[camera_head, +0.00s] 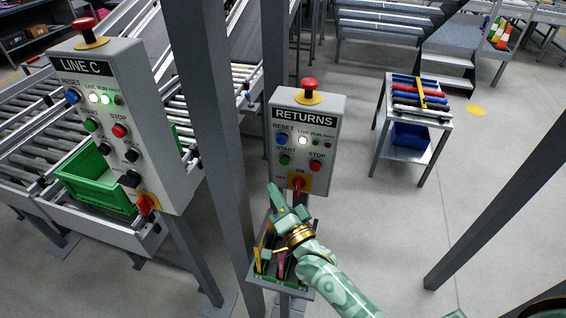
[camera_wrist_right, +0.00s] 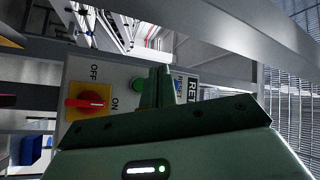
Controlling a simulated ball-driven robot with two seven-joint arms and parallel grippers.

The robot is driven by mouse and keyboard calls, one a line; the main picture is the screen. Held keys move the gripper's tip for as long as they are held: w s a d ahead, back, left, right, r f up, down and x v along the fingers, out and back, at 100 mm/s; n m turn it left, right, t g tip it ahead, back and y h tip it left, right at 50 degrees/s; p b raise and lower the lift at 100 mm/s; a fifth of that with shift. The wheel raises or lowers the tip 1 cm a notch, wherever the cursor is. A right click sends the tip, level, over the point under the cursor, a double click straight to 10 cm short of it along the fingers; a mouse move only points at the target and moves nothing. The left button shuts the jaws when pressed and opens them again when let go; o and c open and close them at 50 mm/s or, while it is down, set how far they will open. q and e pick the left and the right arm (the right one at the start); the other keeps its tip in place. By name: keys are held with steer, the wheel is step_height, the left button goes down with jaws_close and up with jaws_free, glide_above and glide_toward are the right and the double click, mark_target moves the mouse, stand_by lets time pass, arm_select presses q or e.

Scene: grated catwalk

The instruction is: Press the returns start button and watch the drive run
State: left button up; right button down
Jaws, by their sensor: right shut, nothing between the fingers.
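The grey RETURNS control box (camera_head: 336,130) stands on a post in the middle of the head view. The red rotary switch (camera_head: 298,186) points to ON. My right gripper (camera_head: 272,187) is shut and empty, in front of and below the start button. Its fingers (camera_wrist_right: 160,88) show beside the button; contact cannot be told. My left gripper is out of view.
A red mushroom button (camera_head: 309,84) tops the box. The LINE C box (camera_head: 160,100), with a lit green lamp, is at left beside a steel column (camera_head: 215,120). A tray of tools (camera_head: 266,272) hangs below. A trolley (camera_head: 400,160) stands right, with clear floor around.

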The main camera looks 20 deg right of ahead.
mark_target(281, 161)
steer(key=w+d+b, duration=0.2)
steer(key=w+d, duration=0.2)
steer(key=w, duration=0.1)
steer(key=shift+w, duration=0.2)
stand_by(0.6)
stand_by(1.4)
steer(key=shift+w+d, duration=0.2)
steer(key=shift+w, duration=0.15)
steer(key=shift+w+d+b, duration=0.35)
steer(key=shift+w+d, duration=0.1)
steer(key=shift+w, duration=0.2)
stand_by(1.0)
steer(key=shift+s+a+p, duration=0.65)
steer(key=shift+s+a, duration=0.05)
steer(key=shift+s, duration=0.3)
